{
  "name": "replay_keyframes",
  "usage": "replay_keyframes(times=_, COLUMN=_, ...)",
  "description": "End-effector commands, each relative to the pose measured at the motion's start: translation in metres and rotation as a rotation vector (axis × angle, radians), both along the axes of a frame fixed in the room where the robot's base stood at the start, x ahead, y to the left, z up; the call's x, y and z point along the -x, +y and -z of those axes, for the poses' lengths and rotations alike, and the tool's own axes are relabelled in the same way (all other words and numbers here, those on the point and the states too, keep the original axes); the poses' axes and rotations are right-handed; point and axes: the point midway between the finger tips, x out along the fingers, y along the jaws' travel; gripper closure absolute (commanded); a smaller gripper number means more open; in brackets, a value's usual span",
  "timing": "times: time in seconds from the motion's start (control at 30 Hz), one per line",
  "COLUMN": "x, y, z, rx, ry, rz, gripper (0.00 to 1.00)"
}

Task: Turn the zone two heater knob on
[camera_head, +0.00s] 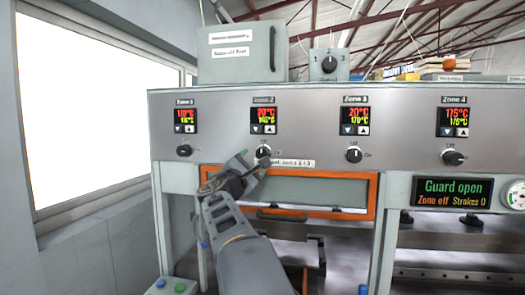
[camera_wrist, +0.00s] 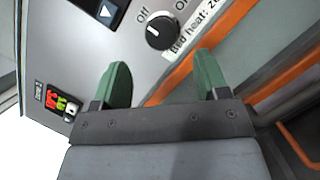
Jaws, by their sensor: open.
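The zone two heater knob (camera_head: 263,152) is a small dark round knob on the grey panel, under the Zone 2 display (camera_head: 263,121), which reads 20°C in red. In the wrist view the black knob (camera_wrist: 160,32) stands ahead of the fingertips, with "Off" and "On" printed beside it. Its white mark appears to be on the Off side. My gripper (camera_head: 254,166) is just below and in front of the knob in the head view. Its two green fingers (camera_wrist: 163,75) are apart, with nothing between them. They appear not to touch the knob.
The zone 1 knob (camera_head: 184,150), zone 3 knob (camera_head: 354,155) and zone 4 knob (camera_head: 453,157) sit along the same panel. An orange-framed opening (camera_head: 373,195) lies below. A status screen (camera_head: 453,191) reads "Guard open". A window wall (camera_head: 85,110) stands at left.

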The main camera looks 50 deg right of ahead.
Motion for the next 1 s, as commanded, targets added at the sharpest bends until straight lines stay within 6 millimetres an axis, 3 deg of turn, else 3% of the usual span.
replay_keyframes(times=0.2, x=-0.013, y=-0.038, z=-0.014, rx=-0.003, ry=0.002, rz=0.002, gripper=0.32)
replay_keyframes(times=0.4, x=-0.021, y=-0.061, z=-0.020, rx=-0.002, ry=0.000, rz=-0.001, gripper=0.32)
replay_keyframes(times=0.93, x=-0.026, y=-0.074, z=-0.022, rx=-0.002, ry=-0.001, rz=-0.003, gripper=0.32)
replay_keyframes(times=1.0, x=-0.026, y=-0.073, z=-0.022, rx=-0.002, ry=-0.001, rz=-0.003, gripper=0.37)
